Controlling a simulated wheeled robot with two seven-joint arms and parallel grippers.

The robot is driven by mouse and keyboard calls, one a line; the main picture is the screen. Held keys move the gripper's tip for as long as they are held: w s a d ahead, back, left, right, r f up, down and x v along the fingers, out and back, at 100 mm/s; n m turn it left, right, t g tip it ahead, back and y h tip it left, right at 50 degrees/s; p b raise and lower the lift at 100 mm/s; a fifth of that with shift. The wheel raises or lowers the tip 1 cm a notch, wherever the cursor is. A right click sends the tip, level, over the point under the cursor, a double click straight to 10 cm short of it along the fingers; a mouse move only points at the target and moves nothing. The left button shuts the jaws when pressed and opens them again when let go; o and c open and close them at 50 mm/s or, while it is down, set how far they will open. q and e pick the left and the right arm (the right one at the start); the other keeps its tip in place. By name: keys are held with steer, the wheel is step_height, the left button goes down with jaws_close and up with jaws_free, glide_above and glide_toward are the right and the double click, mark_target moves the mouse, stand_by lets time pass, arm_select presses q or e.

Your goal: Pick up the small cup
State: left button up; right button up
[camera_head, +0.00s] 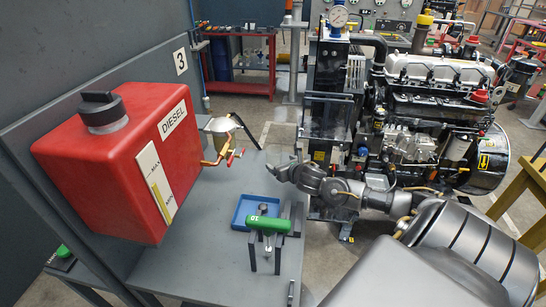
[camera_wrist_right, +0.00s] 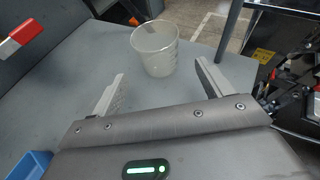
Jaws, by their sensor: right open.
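The small cup (camera_wrist_right: 155,50) is a clear, see-through cup standing upright on the grey table in the right wrist view. I cannot make it out for sure in the head view. My right gripper (camera_head: 276,172) reaches in from the right over the table in the head view. In the wrist view my right gripper (camera_wrist_right: 158,85) has its two fingers wide apart with nothing between them. The cup is just ahead of the fingertips, roughly centred between them and apart from both. My left gripper is not in view.
A blue tray (camera_head: 237,221) and a green-handled tool (camera_head: 268,225) are on the grey table (camera_head: 200,240). A red diesel tank (camera_head: 110,165) with a small tap (camera_head: 215,160) hangs at left. An engine (camera_head: 430,110) stands behind at right.

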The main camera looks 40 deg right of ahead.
mark_target(278, 160)
steer(key=shift+w+f, duration=0.1)
steer(key=shift+w, duration=0.2)
steer(key=shift+d, duration=0.1)
steer(key=shift+w+d+p, duration=0.15)
steer(key=shift+w+p, duration=0.15)
steer(key=shift+w, duration=0.05)
steer(key=p+x, duration=0.1)
steer(key=x, duration=0.3)
steer(key=shift+w+f, duration=0.1)
steer(key=shift+w, duration=0.05)
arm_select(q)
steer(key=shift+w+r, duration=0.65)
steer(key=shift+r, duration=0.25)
arm_select(e)
steer(key=c, duration=1.1)
steer(key=shift+o, duration=0.2)
